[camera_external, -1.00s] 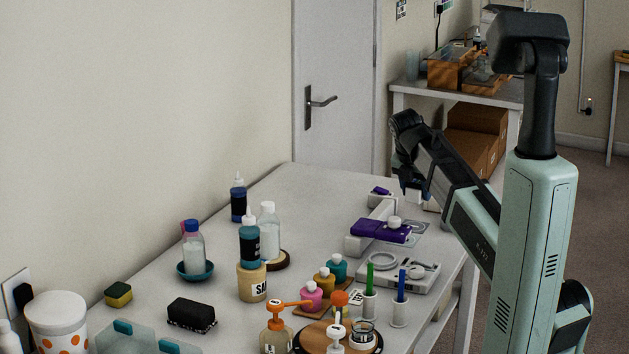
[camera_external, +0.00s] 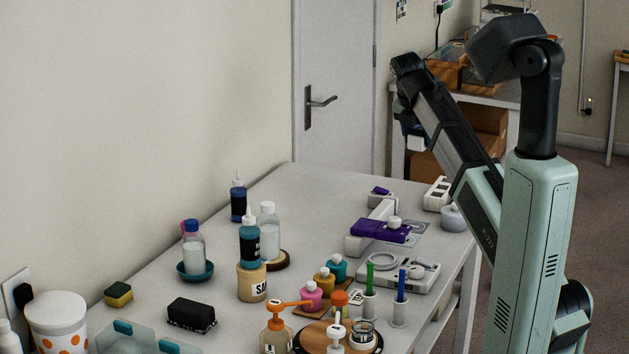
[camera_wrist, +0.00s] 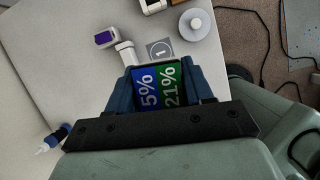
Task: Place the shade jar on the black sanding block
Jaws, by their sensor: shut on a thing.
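The black sanding block (camera_external: 191,315) lies on the near left part of the table, with nothing on top of it. My gripper (camera_external: 414,136) is raised beyond the table's far right end, well away from the block. In the wrist view its blue fingers are closed on a squarish thing (camera_wrist: 159,86) with a blue "5%" half and a green "21%" half, which I take to be the shade jar. In the external view only a small pale part of it (camera_external: 417,144) shows below the fingers. The block is not in the wrist view.
A white bottle in a teal dish (camera_external: 194,270), a dark-labelled bottle on a tan tub (camera_external: 251,282) and several small coloured jars stand mid-table. A yellow-green sponge (camera_external: 118,294) and a clear tray with teal clips (camera_external: 140,340) are near the block. A grey round pot (camera_external: 453,218) stands far right.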

